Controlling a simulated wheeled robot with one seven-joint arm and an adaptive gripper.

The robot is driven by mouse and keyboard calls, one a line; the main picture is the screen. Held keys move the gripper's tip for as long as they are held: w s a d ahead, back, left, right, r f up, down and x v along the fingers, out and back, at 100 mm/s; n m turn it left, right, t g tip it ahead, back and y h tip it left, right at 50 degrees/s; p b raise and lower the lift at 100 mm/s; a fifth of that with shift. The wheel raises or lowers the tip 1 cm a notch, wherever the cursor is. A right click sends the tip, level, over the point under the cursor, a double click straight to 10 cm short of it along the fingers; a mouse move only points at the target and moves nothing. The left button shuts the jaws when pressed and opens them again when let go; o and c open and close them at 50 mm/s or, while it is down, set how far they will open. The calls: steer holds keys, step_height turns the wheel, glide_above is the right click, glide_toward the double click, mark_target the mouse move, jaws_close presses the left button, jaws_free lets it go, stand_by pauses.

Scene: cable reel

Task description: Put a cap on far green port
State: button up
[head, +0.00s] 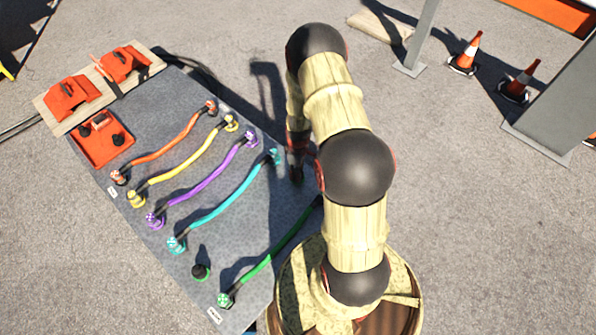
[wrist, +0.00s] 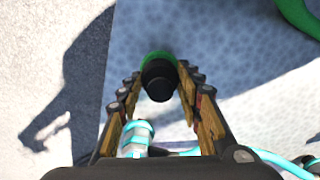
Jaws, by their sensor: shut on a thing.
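My gripper (head: 297,172) points down near the right edge of the grey mat, just right of the far teal port (head: 274,156). In the wrist view its fingers (wrist: 158,84) are closed around a black cap (wrist: 160,85). Green shows just beyond the cap; I cannot tell whether it is part of the cap or the port under it, or whether they touch. The green cable (head: 268,258) runs from the near green port (head: 225,299) up to the right, and its far end is hidden behind my arm.
Orange, yellow, purple and teal cables (head: 220,208) lie across the mat (head: 190,90). A dark knob (head: 200,272) stands near the front. A red tray (head: 103,138) and a board with red boxes (head: 68,98) are at left. Cones (head: 467,52) stand at far right.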

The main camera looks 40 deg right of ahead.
steer(key=shift+f, duration=0.25)
steer(key=o, duration=1.2)
steer(key=shift+o, duration=0.2)
step_height(320, 180, up, 12)
